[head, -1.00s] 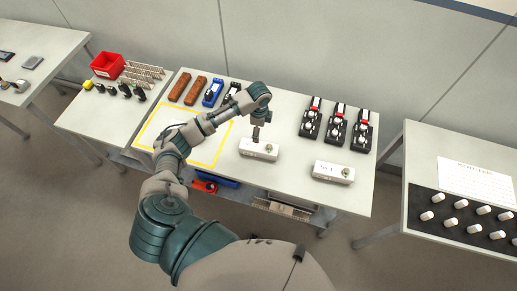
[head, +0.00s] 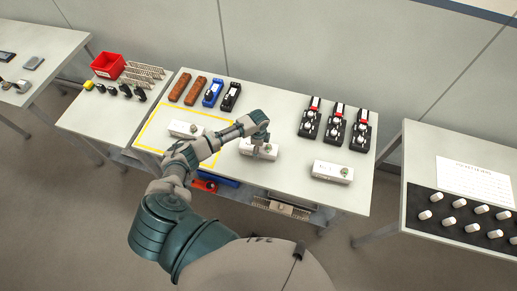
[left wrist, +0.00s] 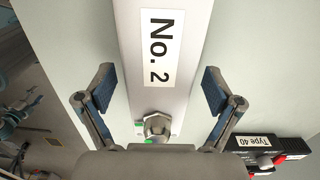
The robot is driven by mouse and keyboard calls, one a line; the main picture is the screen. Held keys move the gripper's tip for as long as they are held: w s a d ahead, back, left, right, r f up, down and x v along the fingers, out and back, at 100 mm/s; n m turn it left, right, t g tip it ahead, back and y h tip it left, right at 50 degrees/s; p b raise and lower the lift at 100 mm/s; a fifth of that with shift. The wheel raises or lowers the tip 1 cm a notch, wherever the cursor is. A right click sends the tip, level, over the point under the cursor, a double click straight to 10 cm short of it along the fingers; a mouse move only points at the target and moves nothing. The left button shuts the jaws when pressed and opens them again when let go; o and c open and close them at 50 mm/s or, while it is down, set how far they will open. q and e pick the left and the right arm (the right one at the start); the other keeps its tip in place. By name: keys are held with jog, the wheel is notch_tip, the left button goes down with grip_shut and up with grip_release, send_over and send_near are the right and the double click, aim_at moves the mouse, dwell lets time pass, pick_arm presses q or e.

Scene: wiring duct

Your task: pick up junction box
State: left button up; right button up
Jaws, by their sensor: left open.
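In the left wrist view the box (left wrist: 155,97) runs up between my fingers, the gland close to the palm. My left gripper (head: 263,152) is low over the gland end of this box. Its open fingers (left wrist: 157,90) stand on either side with a visible gap each side. A second white box (head: 331,171) lies to the right. A third (head: 184,129) lies in the yellow outline, partly behind my arm. My right gripper is out of view.
Brown, blue and black modules (head: 205,91) stand along the back. Several black devices with red parts (head: 337,126) stand at back right. A red bin (head: 107,65) is on the left table. The table between the front boxes is clear.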

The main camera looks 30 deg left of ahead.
pick_arm(q)
jog(key=c, duration=1.4)
jog(key=shift+o, duration=0.2)
jog(key=shift+r, duration=0.1)
